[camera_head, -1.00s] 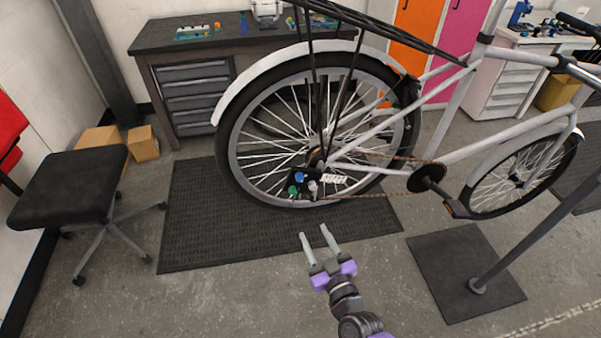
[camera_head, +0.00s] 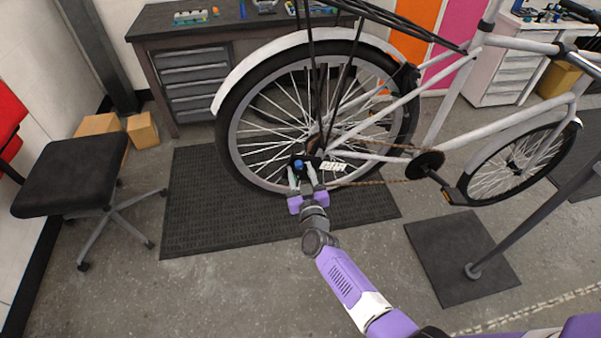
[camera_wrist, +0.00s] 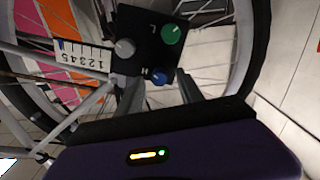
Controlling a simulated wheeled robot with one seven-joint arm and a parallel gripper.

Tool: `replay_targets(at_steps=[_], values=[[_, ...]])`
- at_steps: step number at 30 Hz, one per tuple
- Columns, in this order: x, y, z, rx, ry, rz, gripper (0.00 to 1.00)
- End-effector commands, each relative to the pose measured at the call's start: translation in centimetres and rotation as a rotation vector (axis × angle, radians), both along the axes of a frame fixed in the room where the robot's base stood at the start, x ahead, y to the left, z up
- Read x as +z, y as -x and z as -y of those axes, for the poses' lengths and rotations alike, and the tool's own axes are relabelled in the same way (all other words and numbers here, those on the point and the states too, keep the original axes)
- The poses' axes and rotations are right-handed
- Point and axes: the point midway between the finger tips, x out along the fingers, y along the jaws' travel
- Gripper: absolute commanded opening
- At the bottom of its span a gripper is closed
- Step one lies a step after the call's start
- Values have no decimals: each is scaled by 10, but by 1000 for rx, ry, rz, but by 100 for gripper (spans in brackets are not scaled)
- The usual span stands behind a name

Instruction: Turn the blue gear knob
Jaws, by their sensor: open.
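The blue gear knob (camera_head: 298,164) sits on a small black panel by the rear wheel's hub. In the wrist view the blue knob (camera_wrist: 160,78) is at the lower part of the black panel (camera_wrist: 146,45), beside a green knob (camera_wrist: 171,34) and a grey knob (camera_wrist: 125,48). My gripper (camera_head: 303,168) is open at the panel. In the wrist view its two fingers (camera_wrist: 160,85) reach up on either side of the blue knob, with a gap to each side. I cannot tell whether the fingertips touch the panel.
A white scale with numbers (camera_wrist: 85,58) is beside the panel. The bicycle's rear wheel (camera_head: 240,140) and frame stand close around it. A black stool (camera_head: 75,178) is at left, a dark workbench (camera_head: 160,28) behind. A dark mat (camera_head: 200,220) lies under the wheel.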

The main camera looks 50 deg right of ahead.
Motion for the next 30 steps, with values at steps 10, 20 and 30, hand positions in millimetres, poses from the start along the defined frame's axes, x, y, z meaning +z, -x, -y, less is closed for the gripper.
replay_targets(at_steps=[10, 20, 30], values=[[0, -4, 3, 0, 0, 0, 44], [0, -4, 3, 0, 0, 0, 0], [0, -4, 3, 0, -44, 30, 0]])
